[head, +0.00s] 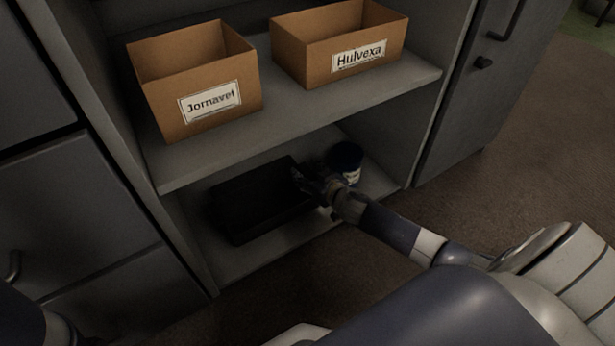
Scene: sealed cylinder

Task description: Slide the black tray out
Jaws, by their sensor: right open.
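The black tray (255,203) lies on the bottom shelf of the grey open cabinet, in the dim space under the upper shelf. My right gripper (304,180) reaches in from the right, at the tray's right end. It is open. Its dark fingers blend into the tray, so I cannot tell whether they touch it. My left gripper is not in view; only a part of my left arm shows at the bottom left corner.
A dark blue container with a pale label (346,162) stands behind my right wrist. The upper shelf (300,122) overhangs the tray and carries a Jornavel box (190,84) and a Hulvexa box (306,48). Cabinet walls flank the opening. Carpet (400,245) lies in front.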

